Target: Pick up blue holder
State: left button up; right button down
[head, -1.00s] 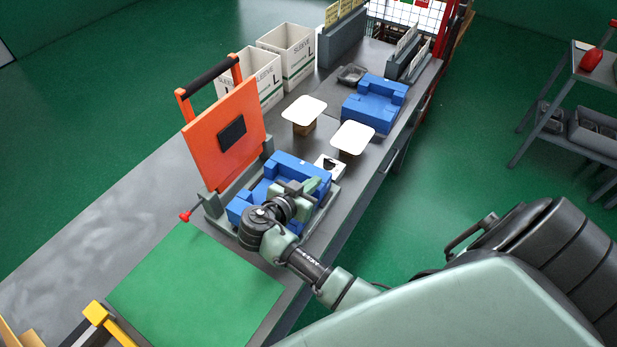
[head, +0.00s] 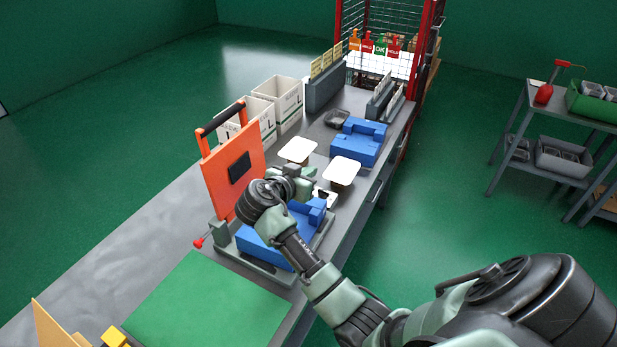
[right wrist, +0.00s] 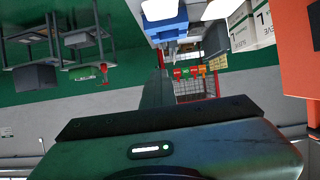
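One blue holder (head: 262,247) sits in the grey base of an orange-lidded press; my right arm covers part of it. A second blue holder (head: 358,141) stands farther back on the bench; it appears to be the blue block at the top of the right wrist view (right wrist: 166,28). My right gripper (head: 304,180) is above the near holder's far side, apart from the far holder, with no holder in it. My left gripper is not in view.
The raised orange lid (head: 232,172) stands left of my right gripper. Two white-topped stands (head: 342,170) (head: 297,150) lie between the holders. White boxes (head: 284,97) line the left edge. A green mat (head: 200,305) lies in front. A shelf cart (head: 560,135) stands right.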

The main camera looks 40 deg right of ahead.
jog(key=shift+c, duration=2.2)
grip_release()
